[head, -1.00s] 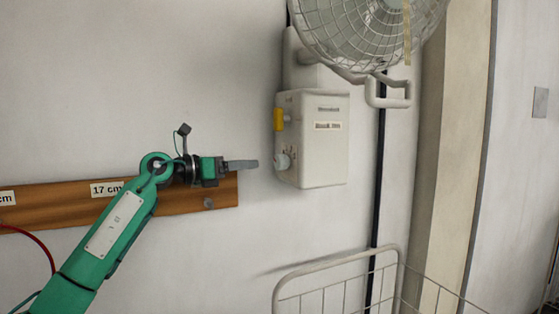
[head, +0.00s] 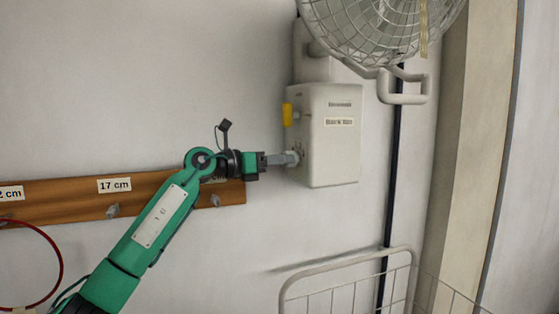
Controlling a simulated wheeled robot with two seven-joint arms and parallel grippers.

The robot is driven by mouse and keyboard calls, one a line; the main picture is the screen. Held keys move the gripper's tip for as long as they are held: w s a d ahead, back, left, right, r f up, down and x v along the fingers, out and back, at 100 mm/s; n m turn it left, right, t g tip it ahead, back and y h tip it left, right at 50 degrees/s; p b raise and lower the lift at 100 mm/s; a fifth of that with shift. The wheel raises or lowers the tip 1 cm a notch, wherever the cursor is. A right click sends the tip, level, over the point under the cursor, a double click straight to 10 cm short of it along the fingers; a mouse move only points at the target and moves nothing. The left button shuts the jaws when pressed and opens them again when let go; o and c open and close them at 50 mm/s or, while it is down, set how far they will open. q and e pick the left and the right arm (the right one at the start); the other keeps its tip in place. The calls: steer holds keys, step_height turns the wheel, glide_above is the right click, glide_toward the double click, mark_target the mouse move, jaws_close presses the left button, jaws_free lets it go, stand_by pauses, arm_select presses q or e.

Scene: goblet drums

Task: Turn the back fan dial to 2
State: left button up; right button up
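The white fan control box (head: 335,150) hangs on the wall below the fan, with a small label on its front that seems to read "Back Fan". Its dial (head: 293,158) sits low on the box's left side, partly hidden by my gripper. My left gripper (head: 287,159) comes in from the left with its grey fingers at the dial. They appear to touch or overlap it; I cannot tell whether they are closed around it. The dial's numbers are too small to read. My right gripper is not in view.
A yellow switch (head: 288,114) sticks out above the dial. The white caged fan (head: 375,28) is overhead. A wooden rail (head: 70,196) with pegs and a "17 cm" label runs behind my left arm. A white wire rack (head: 345,290) stands below.

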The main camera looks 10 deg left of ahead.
arm_select(q)
steer(key=shift+c, duration=0.9)
steer(key=m+b, duration=0.8)
steer(key=m, duration=0.8)
steer(key=shift+d+f+h+b, duration=0.1)
steer(key=shift+f+h+b, duration=0.05)
steer(key=shift+h+b, duration=0.15)
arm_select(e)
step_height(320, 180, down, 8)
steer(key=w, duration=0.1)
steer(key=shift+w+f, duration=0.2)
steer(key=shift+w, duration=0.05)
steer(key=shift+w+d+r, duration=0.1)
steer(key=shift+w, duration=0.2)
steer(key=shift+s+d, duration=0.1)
arm_select(q)
steer(key=o, duration=1)
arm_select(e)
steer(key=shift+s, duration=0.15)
